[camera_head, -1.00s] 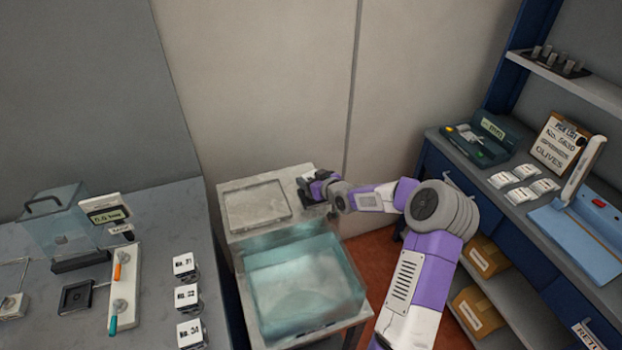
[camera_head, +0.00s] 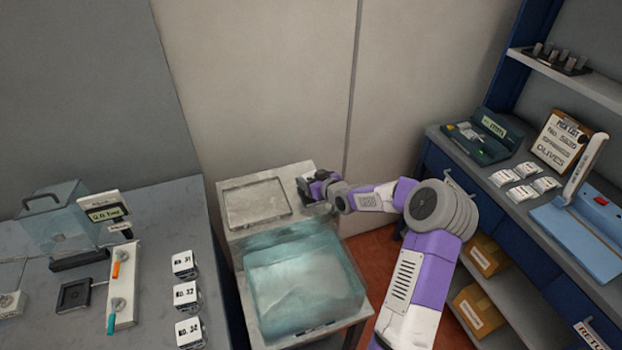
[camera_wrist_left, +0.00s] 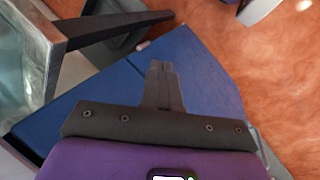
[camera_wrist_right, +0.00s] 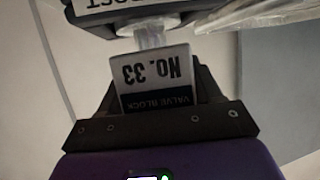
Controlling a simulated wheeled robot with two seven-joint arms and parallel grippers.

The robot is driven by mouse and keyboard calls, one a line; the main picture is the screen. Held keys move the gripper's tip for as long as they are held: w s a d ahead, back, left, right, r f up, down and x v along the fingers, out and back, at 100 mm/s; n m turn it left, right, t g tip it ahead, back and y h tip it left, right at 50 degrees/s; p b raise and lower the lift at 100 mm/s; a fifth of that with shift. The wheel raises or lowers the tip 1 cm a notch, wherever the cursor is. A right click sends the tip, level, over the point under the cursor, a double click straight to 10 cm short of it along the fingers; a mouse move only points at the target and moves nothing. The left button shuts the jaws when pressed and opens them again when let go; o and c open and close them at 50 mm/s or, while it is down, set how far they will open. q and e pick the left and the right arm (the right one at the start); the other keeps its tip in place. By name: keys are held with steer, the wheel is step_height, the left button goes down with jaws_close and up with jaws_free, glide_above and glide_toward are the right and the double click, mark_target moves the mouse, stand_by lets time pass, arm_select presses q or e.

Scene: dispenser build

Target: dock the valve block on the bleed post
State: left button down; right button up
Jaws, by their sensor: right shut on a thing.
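The valve block (camera_wrist_right: 157,82), a pale block marked No. 33, is held between the dark fingers of my right gripper (camera_wrist_right: 155,90) in the right wrist view. Just beyond it is a short shiny stub (camera_wrist_right: 150,33) under a white label ending in "OST", seen upside down, likely the bleed post. Block and stub meet in the picture; I cannot tell whether the block is seated. In the head view my right gripper (camera_head: 305,190) is at the back right of the pale stand, hiding block and post. My left gripper (camera_wrist_left: 163,85) is shut and empty in the left wrist view.
A clear bluish tank (camera_head: 303,280) fills the stand's front, with a flat tray (camera_head: 256,203) behind. Several items and three numbered blocks (camera_head: 186,295) are on the left bench (camera_head: 160,215). A blue shelf unit (camera_head: 440,165) stands right. The wall (camera_head: 260,80) is close behind.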

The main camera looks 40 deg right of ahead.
steer(key=o, duration=1.4)
steer(key=shift+p+v, duration=0.8)
steer(key=shift+v, duration=0.6)
steer(key=p+v, duration=0.4)
steer(key=v, duration=0.4)
steer(key=shift+s+p, duration=0.15)
steer(key=shift+p, duration=0.2)
